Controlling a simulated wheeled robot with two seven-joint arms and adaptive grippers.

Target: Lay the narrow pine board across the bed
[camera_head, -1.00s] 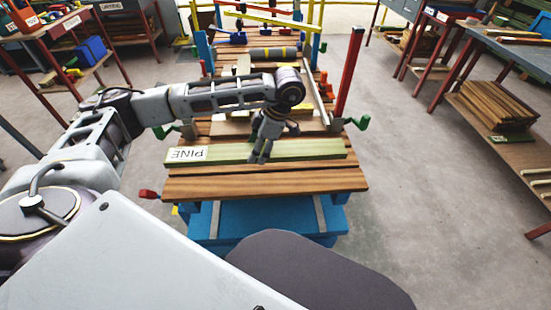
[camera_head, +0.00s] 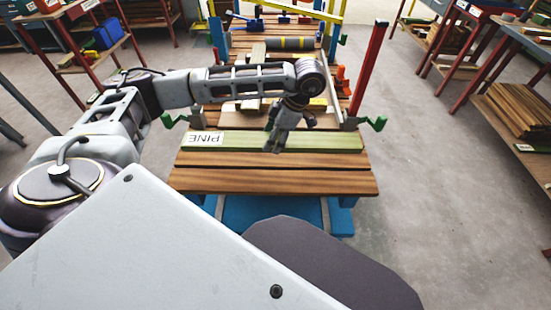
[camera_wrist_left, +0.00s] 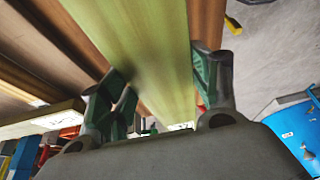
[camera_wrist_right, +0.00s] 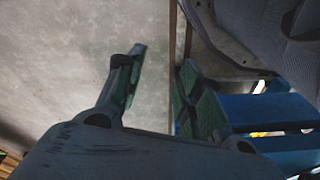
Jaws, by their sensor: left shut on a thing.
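The narrow pine board (camera_head: 335,143) is pale green-yellow with a white PINE label at its left end. It spans the slatted wooden bed (camera_head: 250,180) crosswise, roughly parallel to the slats near the front end. I cannot tell whether it rests on them or is just above. My left gripper (camera_head: 276,148) points down over the board's middle and is shut on it. In the left wrist view the board (camera_wrist_left: 150,45) runs between the two fingers (camera_wrist_left: 165,92). My right gripper (camera_wrist_right: 158,80) shows only in its wrist view, with fingers apart and nothing between them.
A bench with stacked boards (camera_head: 520,110) is at right. The floor between is clear.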

